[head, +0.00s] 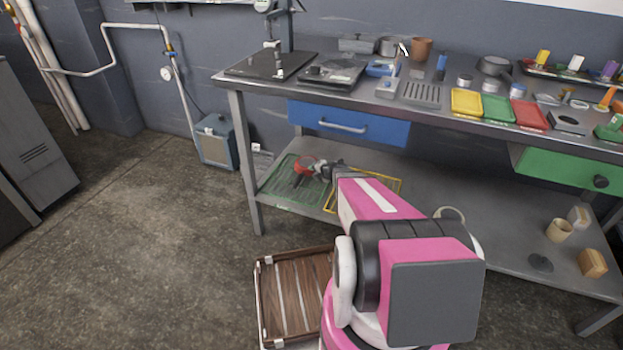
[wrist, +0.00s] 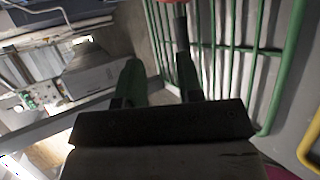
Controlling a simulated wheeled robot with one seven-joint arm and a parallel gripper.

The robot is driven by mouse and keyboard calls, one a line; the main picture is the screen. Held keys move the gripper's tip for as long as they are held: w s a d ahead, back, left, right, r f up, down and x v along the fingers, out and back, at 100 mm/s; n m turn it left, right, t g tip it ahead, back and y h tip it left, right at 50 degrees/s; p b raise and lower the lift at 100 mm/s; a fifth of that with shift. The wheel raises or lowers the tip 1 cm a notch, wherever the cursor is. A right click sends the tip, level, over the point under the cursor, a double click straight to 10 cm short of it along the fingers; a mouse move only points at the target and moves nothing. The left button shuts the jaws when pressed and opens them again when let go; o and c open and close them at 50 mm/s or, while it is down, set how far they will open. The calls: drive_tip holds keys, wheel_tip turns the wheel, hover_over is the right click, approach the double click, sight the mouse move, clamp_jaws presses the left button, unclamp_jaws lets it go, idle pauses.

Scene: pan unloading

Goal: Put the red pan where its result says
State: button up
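The red pan (head: 301,176) lies on the green wire rack (head: 283,190) on the lower shelf in the head view. My gripper (head: 322,170) is low at the rack, just right of the pan, and partly overlaps it in this view. In the wrist view my gripper (wrist: 158,80) shows two fingers apart, with a clear gap between them. A dark piece with a bit of red above it (wrist: 179,9) shows beyond the right finger; I cannot tell whether it touches. Much of the pan is hidden. No result marking is readable on it.
A yellow wire rack (head: 386,183) lies right of the green one, partly behind my arm. The blue drawer (head: 350,124) and the crowded bench top hang over the shelf. A wooden crate (head: 292,284) stands on the floor in front. A mug (head: 559,231) and blocks stand at the shelf's right.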

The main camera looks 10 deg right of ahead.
drive_tip(key=s+d+r+m+h, duration=0.3)
drive_tip(key=r+m+h, duration=0.25)
drive_tip(key=m, duration=0.25)
drive_tip(key=s+d+r+m+h, duration=0.2)
drive_tip(key=s+r+m+h, duration=0.15)
drive_tip(key=r+m, duration=0.35)
drive_tip(key=s+a+r+m+g+y, duration=0.1)
drive_tip(key=s+a+m+g, duration=0.4)
drive_tip(key=s, duration=0.6)
drive_tip(key=s+a+r+m+g+y, duration=0.1)
drive_tip(key=s+a+m+g, duration=0.4)
drive_tip(key=s, duration=0.5)
drive_tip(key=shift+s+a+m+g+y, duration=0.3)
drive_tip(key=shift+s+a+m+y, duration=0.05)
drive_tip(key=shift+m+y, duration=0.4)
